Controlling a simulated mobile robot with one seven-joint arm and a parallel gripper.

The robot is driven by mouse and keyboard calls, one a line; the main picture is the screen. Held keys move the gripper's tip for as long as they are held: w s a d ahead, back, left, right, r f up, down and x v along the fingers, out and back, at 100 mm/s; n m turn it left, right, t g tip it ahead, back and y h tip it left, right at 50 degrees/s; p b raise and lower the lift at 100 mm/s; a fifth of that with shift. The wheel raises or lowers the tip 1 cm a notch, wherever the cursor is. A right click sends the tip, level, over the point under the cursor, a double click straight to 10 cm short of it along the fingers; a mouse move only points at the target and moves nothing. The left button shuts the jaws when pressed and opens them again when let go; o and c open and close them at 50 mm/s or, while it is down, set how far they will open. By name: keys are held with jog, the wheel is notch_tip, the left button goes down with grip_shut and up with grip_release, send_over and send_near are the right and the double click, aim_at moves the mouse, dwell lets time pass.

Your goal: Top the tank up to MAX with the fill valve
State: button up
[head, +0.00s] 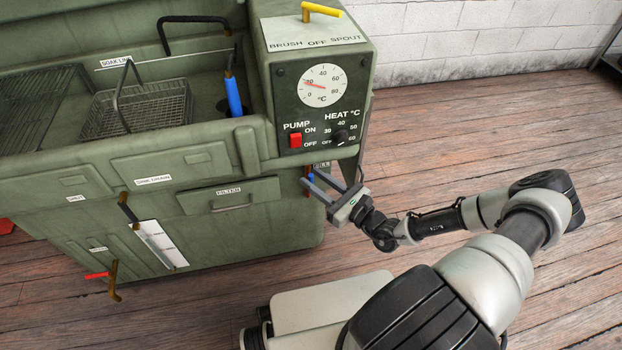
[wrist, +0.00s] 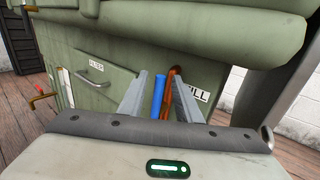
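The green wash tank (head: 240,232) has a FILL label (head: 322,165) on its right side, clear in the wrist view (wrist: 197,93). Beside that label, a blue handle (wrist: 158,96) stands upright next to a copper-coloured pipe (wrist: 171,88). My gripper (head: 312,178) is at this spot with its fingers apart. In the wrist view, the blue handle and pipe appear between the two fingers; I cannot tell whether either finger touches them. A white level gauge strip (head: 160,243) is on the tank front; its level and marks are too small to read.
The control box (head: 352,57) with dial and red pump switch (head: 296,140) juts out above my gripper. A wire basket (head: 140,108) sits in the basin. Wooden floor to the right is clear.

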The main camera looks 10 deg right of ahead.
jog(key=shift+x, duration=0.95)
jog(key=shift+c, duration=0.3)
grip_shut()
